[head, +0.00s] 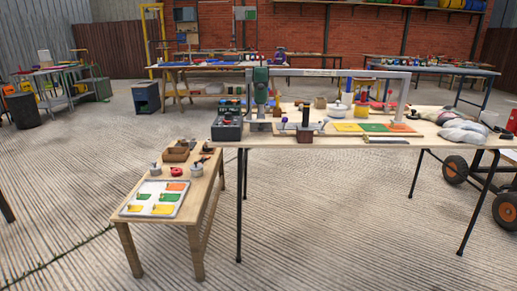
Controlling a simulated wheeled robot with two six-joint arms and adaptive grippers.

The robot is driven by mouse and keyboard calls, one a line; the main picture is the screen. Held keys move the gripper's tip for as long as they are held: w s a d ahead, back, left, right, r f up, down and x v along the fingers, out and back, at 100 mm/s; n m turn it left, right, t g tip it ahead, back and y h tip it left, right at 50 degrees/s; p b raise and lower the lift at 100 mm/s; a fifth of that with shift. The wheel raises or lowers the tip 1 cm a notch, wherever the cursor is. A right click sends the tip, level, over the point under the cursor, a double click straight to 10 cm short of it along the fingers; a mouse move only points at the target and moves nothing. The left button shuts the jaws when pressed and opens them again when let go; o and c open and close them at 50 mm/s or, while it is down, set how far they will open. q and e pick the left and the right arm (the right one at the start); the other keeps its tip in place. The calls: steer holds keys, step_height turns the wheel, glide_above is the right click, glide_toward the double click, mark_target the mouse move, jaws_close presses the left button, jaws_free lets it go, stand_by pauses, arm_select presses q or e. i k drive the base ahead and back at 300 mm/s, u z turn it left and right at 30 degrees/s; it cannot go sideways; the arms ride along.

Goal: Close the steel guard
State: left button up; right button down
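A long grey metal bar frame (345,73), which looks like the steel guard, stands over the back of the wooden-topped table (350,142). Its top bar runs level from a green and grey machine (261,86) at the left to a leg that slopes down to the tabletop at the right. I cannot tell from this distance whether the guard is open or closed. Neither of my grippers is in view.
A low wooden bench (208,195) with a tray of coloured cards (155,199) stands front left. Grey bags (462,131) lie at the table's right end, above a black-and-orange wheel (507,210). The ribbed concrete floor (325,225) is clear in front.

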mark_target(261, 129)
steer(key=u, duration=1.5)
steer(key=i, duration=1.85)
steer(key=z, duration=0.7)
